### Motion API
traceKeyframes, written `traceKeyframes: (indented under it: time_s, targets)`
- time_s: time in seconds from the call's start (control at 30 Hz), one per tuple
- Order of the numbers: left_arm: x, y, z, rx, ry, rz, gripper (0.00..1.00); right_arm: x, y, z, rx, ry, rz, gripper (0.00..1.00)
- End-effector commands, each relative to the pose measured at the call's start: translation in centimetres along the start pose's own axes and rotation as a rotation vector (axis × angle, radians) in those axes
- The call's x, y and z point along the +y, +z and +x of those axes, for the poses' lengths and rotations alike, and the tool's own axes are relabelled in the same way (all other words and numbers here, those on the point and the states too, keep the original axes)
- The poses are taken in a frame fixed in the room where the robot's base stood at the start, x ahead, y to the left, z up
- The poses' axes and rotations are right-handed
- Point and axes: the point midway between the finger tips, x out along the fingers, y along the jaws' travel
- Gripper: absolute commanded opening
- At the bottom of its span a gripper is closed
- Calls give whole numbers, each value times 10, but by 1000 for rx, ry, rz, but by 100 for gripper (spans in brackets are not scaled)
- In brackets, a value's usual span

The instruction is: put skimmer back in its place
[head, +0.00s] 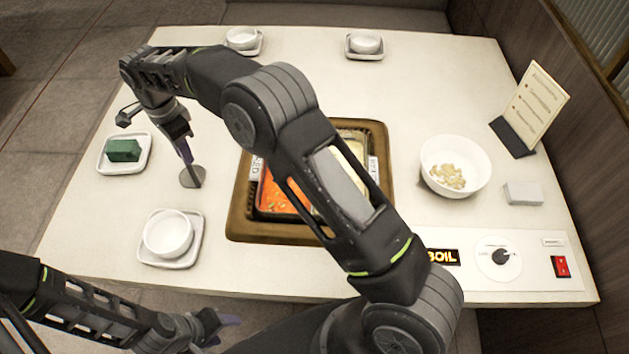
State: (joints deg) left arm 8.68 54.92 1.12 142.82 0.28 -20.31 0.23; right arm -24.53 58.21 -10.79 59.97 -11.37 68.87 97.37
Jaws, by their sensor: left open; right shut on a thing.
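The skimmer (193,177) shows as a small dark disc over the table, left of the hot pot. My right gripper (185,148) is shut on its upper part, which is mostly hidden by the fingers. I cannot tell whether the disc touches the table. The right arm reaches from the lower right across the pot. The pot (240,224) sits in a brown frame, with red broth on the left and pale broth on the right; the arm hides much of it. My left gripper (226,322) is open and empty below the table's front edge.
A plate (104,168) with a green block (123,150) lies left of the skimmer. A bowl (168,234) on a saucer stands at front left. Two more bowls stand at the back (242,38), (366,42). A white bowl (478,160), menu stand (530,108) and control panel (500,262) are right.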

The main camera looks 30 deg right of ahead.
Motion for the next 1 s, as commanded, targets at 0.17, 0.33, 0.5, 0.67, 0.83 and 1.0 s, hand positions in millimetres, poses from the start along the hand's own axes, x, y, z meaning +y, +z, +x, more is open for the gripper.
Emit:
traceKeyframes:
  time_s: [0.17, 0.33, 0.5, 0.67, 0.83, 1.0]
  targets:
    - [0, 0, 0, 0, 0, 0, 55, 0, 0, 0, 0, 0, 0, 17]
    - [0, 0, 0, 0, 0, 0, 55, 0, 0, 0, 0, 0, 0, 31]
    - [0, 0, 0, 0, 0, 0, 55, 0, 0, 0, 0, 0, 0, 42]
    - [0, 0, 0, 0, 0, 0, 55, 0, 0, 0, 0, 1, 0, 43]
    - [0, 0, 0, 0, 0, 0, 55, 0, 0, 0, 0, 1, 0, 57]
    - [0, 0, 0, 0, 0, 0, 55, 0, 0, 0, 0, 1, 0, 71]
